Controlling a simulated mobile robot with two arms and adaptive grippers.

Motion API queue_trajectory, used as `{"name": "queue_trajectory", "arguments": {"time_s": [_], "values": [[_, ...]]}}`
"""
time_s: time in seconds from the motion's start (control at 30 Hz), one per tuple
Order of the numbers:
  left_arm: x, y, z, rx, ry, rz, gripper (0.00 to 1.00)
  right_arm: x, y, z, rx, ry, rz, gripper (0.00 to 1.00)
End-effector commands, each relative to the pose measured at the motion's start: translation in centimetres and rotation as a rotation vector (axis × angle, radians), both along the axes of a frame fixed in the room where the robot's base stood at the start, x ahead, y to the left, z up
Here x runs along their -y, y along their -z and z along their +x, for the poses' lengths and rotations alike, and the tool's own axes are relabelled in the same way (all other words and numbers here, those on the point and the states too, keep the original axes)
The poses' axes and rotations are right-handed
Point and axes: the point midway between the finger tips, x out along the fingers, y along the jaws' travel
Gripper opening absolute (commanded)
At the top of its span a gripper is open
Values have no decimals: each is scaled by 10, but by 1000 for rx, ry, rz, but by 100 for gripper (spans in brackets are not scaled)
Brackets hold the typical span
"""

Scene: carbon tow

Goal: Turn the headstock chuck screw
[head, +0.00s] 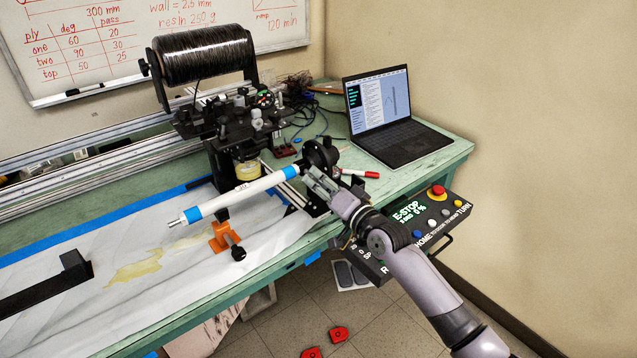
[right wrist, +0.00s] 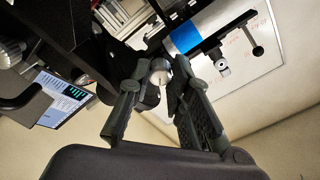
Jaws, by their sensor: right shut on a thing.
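The black headstock chuck (head: 321,152) stands near the bench's right end, at the right end of a white tube (head: 244,192) with blue tape bands. My right gripper (head: 316,178) reaches the chuck from the front right. In the right wrist view, a round silver screw head (right wrist: 160,72) lies between the fingertips of my right gripper (right wrist: 158,82), which is shut on it. The screw is hidden by the fingers in the head view. My left gripper is not in view.
A control box (head: 412,228) with a red stop button (head: 438,191) hangs at the bench front, close by my right arm. A laptop (head: 385,115) stands behind. A red marker (head: 360,173) lies right of the chuck. An orange tube stand (head: 222,238) is further left.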

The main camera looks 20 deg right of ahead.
Motion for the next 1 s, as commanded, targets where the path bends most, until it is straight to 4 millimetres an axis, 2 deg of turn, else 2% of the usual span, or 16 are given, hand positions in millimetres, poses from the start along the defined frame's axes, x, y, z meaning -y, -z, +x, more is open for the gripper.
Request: {"name": "queue_trajectory", "arguments": {"time_s": [0.33, 0.87, 0.9, 1.0], "values": [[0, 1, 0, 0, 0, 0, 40, -1, 2, 0, 45, 0, -136, 0], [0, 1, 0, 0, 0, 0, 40, 0, 2, 0, 53, 1, -159, 0], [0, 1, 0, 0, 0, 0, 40, 0, 2, 0, 53, 1, -158, 19], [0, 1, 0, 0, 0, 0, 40, 0, 2, 0, 53, 1, -158, 26]]}}
